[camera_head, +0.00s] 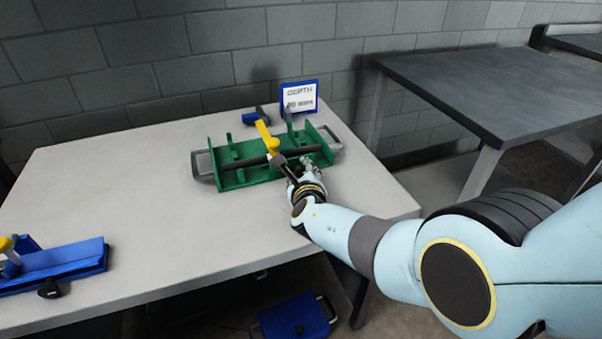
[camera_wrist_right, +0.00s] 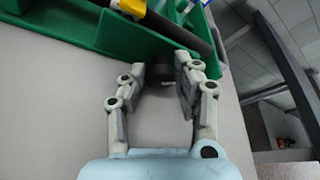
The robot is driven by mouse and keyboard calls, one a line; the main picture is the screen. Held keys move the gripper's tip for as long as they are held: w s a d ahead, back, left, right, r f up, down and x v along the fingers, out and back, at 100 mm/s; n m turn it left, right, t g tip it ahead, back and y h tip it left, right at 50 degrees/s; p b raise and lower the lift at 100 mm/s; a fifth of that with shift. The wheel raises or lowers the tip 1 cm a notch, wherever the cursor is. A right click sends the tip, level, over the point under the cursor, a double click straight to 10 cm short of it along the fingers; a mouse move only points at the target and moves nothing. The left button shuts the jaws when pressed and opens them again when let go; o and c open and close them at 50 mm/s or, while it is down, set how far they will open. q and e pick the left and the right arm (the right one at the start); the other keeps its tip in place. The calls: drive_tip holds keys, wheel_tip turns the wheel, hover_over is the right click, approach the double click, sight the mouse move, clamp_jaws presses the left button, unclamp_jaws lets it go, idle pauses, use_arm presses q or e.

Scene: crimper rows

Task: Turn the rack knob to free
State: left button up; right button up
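A green rack (camera_head: 232,180) with a dark rod across it stands on the light table, and it fills the top of the right wrist view (camera_wrist_right: 60,25). A black knob (camera_wrist_right: 159,74) sits on its front side in the wrist view. My right gripper (camera_wrist_right: 161,70) is at the rack's front right; its fingertips stand on either side of the knob with what looks like a narrow gap. In the head view this gripper (camera_head: 308,170) hides the knob. A yellow-handled tool (camera_head: 267,138) lies across the rod. My left gripper is out of view.
A "DEPTH" sign (camera_head: 300,97) stands behind the rack near a small blue item (camera_head: 250,117). A blue rack (camera_head: 62,265) is at the table's left front. A blue case (camera_head: 297,318) lies below. The table (camera_head: 130,180) is clear between the racks.

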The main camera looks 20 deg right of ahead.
drive_tip(key=o, duration=0.4)
drive_tip(key=shift+c, duration=0.2)
